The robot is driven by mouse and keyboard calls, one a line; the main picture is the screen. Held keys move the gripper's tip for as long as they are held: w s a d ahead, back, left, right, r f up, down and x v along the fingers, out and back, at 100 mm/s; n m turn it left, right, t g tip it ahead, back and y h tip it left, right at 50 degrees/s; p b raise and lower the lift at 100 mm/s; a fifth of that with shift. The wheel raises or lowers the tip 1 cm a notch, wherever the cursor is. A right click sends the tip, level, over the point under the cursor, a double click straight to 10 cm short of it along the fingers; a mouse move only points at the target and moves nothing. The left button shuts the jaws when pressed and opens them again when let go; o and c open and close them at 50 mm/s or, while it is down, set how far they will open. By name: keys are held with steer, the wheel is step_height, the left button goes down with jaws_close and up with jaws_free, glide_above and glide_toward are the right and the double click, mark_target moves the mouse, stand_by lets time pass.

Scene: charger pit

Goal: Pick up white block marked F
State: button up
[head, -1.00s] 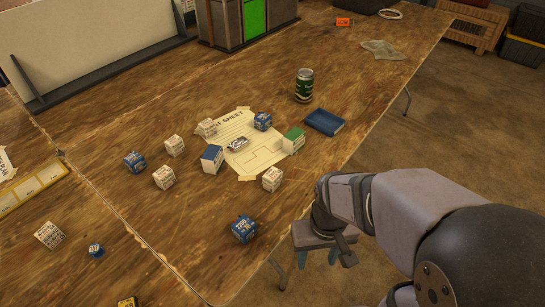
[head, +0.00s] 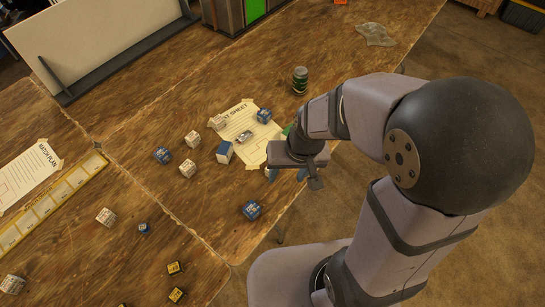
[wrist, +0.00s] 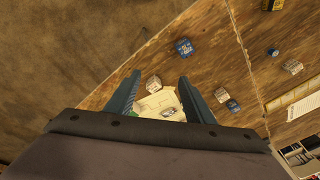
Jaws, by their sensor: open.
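Several white blocks lie on the wooden table; their letters are too small to read, so I cannot tell which is marked F. In the head view white blocks show left of the sheet (head: 193,139), (head: 187,169), at its top left corner (head: 218,122), and further left (head: 106,217). My gripper (head: 287,174) hovers over the table's right part, fingers down. In the wrist view my gripper (wrist: 159,76) is open, and one white block (wrist: 153,83) appears between its fingertips, apart from them. In the head view my gripper hides that block.
Blue blocks (head: 251,209), (head: 163,155), (head: 264,116) and a blue-and-white box (head: 224,152) stand around the taped sheet (head: 238,126). A green can (head: 300,80) stands behind my gripper. The table's right edge is close to my gripper.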

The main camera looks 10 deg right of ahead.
steer(key=w+a+f+m+t+b, duration=0.2)
steer(key=w+a+f+t, duration=0.15)
steer(key=w+a, duration=0.35)
steer(key=w+a+f+m+t+b, duration=0.2)
steer(key=w+a+f, duration=0.25)
steer(key=w, duration=0.35)
steer(key=s+d+f+m+h+b, duration=0.1)
steer(key=f+h+b, duration=0.1)
steer(key=f+h, duration=0.1)
steer(key=s+d+f+m+t+h+b, duration=0.1)
steer(key=s+f+h+b, duration=0.1)
steer(key=f, duration=0.3)
steer(key=s+d+f+m+t+h+b, duration=0.1)
steer(key=s+f+m+h+b, duration=0.1)
steer(key=h, duration=0.3)
steer(key=shift+f+t+b, duration=0.25)
steer(key=shift+f+b, duration=0.15)
steer(key=shift+f, duration=0.5)
steer(key=shift+s+d+h, duration=0.3)
steer(key=shift+d, duration=0.05)
steer(key=shift+p+x, duration=1.3)
steer(key=shift+x, duration=1.95)
steer(key=shift+w+d+f, duration=0.1)
steer(key=shift+w+d, duration=0.1)
steer(key=shift+d, duration=0.1)
steer(key=c, duration=1.1)
